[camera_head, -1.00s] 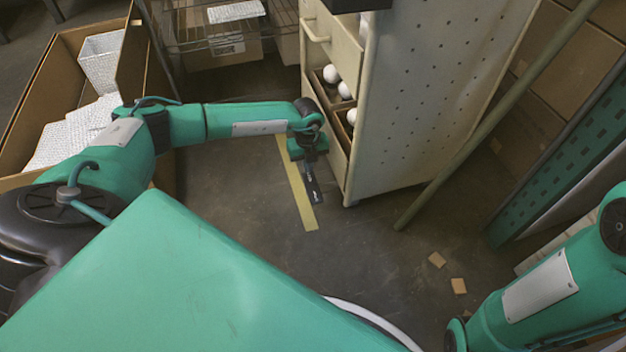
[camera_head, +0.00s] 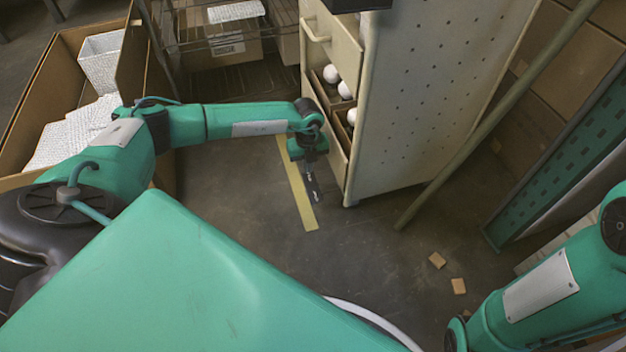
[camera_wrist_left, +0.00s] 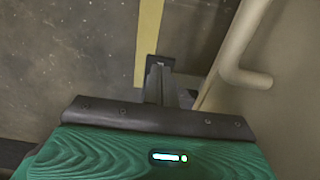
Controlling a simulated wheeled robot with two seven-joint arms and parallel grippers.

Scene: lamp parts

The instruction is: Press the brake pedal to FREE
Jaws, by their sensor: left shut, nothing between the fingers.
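The cream drawer cart (camera_head: 430,100) with a perforated side stands right of centre in the head view. I cannot make out a brake pedal or any FREE marking at its foot. My left gripper (camera_head: 314,192) is shut and empty, pointing down beside the cart's lower left side, low over the floor. In the left wrist view its closed fingers (camera_wrist_left: 159,75) reach out over the yellow floor strip. A small grey piece (camera_wrist_left: 186,98) shows just right of the fingers; I cannot tell what it is. My right gripper is out of view.
A yellow strip (camera_head: 296,185) runs along the dark floor. An open cardboard box (camera_head: 75,38) with white items stands at left. The cart's open drawers hold white balls (camera_head: 331,74). A pole (camera_head: 470,140) leans at right.

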